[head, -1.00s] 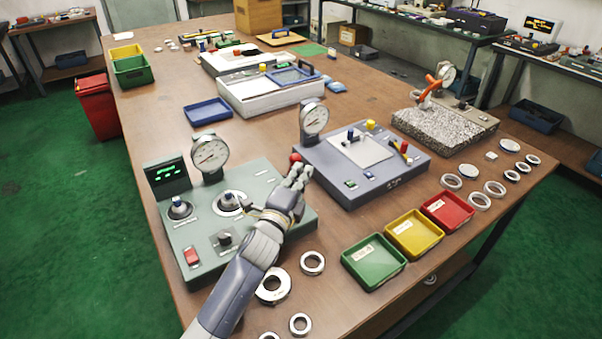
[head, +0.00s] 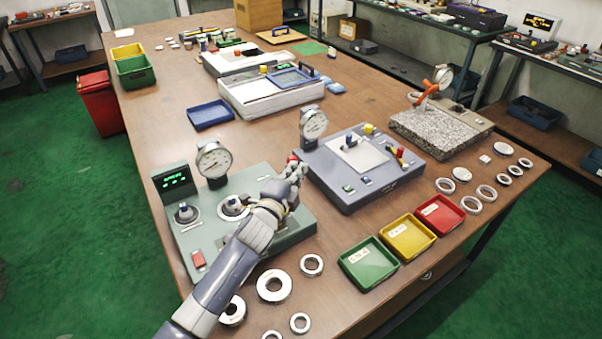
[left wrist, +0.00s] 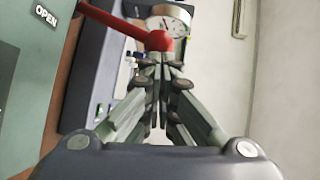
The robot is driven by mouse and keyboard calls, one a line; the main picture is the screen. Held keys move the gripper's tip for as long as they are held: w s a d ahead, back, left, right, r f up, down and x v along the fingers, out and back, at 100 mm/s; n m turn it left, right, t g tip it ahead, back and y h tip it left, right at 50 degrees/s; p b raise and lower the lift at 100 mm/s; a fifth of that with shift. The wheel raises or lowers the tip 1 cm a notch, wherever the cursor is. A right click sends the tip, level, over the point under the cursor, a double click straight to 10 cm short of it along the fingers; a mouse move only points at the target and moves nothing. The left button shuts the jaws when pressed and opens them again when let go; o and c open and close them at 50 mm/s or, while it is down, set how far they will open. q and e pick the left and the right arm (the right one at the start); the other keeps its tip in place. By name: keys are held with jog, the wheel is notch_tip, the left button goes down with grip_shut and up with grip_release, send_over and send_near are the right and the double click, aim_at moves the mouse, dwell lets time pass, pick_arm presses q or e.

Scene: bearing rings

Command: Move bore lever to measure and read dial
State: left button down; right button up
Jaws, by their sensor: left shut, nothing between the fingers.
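The bore lever shows in the left wrist view as a red arm with a round red knob (left wrist: 158,40); the knob also shows in the head view (head: 292,158). It is at the right side of the green gauge station (head: 270,177), which carries a dial (head: 213,160) and a lit display (head: 176,181). My left gripper (head: 298,170) is shut and empty. Its fingertips (left wrist: 158,60) are at the knob, apparently touching or nearly so; I cannot tell which. A label reading OPEN (left wrist: 46,16) is beside the lever. My right gripper is out of view.
A blue-grey station (head: 360,175) with its own dial (head: 313,124) stands just right of my left gripper. Green (head: 369,264), yellow (head: 407,239) and red (head: 440,214) trays lie at the front right. Several loose rings lie near my forearm, including a large one (head: 260,287).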

pick_arm(q)
jog(key=w+a+r+n+g+p, duration=0.2)
jog(key=w+a+p, duration=0.2)
jog(key=w, duration=0.4)
jog(key=shift+w+a, duration=0.25)
jog(key=shift+a, duration=0.5)
jog(key=shift+r, duration=0.1)
jog(key=shift+p, duration=0.3)
